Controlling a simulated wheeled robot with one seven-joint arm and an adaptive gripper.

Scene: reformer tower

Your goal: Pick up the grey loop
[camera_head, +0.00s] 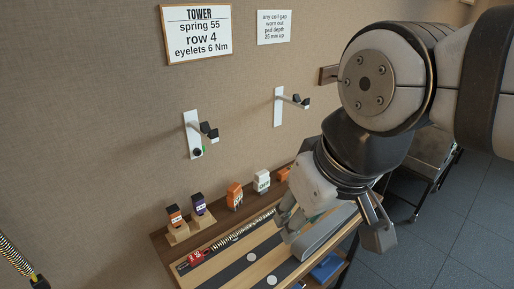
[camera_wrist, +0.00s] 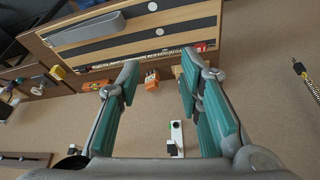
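The grey loop (camera_head: 322,235) is a long, flat grey band with rounded ends, lying on the wooden bench top. In the wrist view the grey loop (camera_wrist: 88,28) lies at the upper left, beyond my fingers. My gripper (camera_head: 334,228) hangs above the right part of the bench and partly covers the loop in the head view. In the wrist view my gripper (camera_wrist: 160,66) is open, with teal pads wide apart and nothing between them. The loop is apart from both fingers there.
The bench (camera_head: 165,243) has dark strips and pale round discs. Orange (camera_head: 234,195) and white (camera_head: 262,181) devices stand along its back edge. White wall brackets (camera_head: 192,135) with dark knobs jut out above. Floor is open at right.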

